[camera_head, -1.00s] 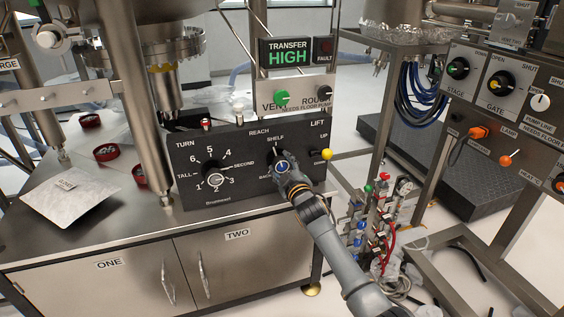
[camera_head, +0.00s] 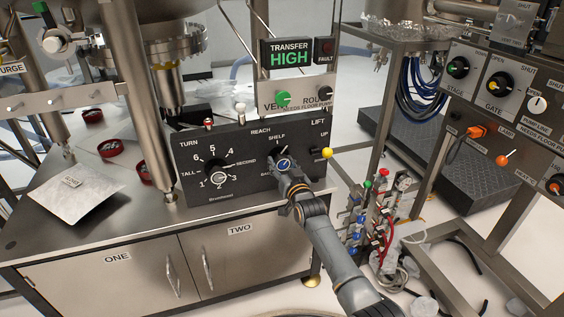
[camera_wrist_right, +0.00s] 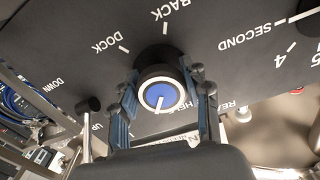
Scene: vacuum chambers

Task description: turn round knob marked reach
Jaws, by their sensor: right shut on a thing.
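The round reach knob, black with a white ring and blue cap, is on the black control panel (camera_head: 188,150) under the labels REACH and SHELF. In the right wrist view the knob (camera_wrist_right: 160,94) sits between my right gripper's two fingers, which close on its sides. A white line on the cap points down in that view, toward the partly hidden SHELF label. BACK and DOCK show above it. In the head view my right gripper (camera_head: 286,172) covers part of the knob and the lower labels. My left gripper is not in view.
A numbered TURN knob (camera_head: 217,172) is left on the same panel. A yellow-tipped LIFT lever (camera_head: 327,153) stands close to the right of my gripper. The TRANSFER HIGH display (camera_head: 287,55) is above.

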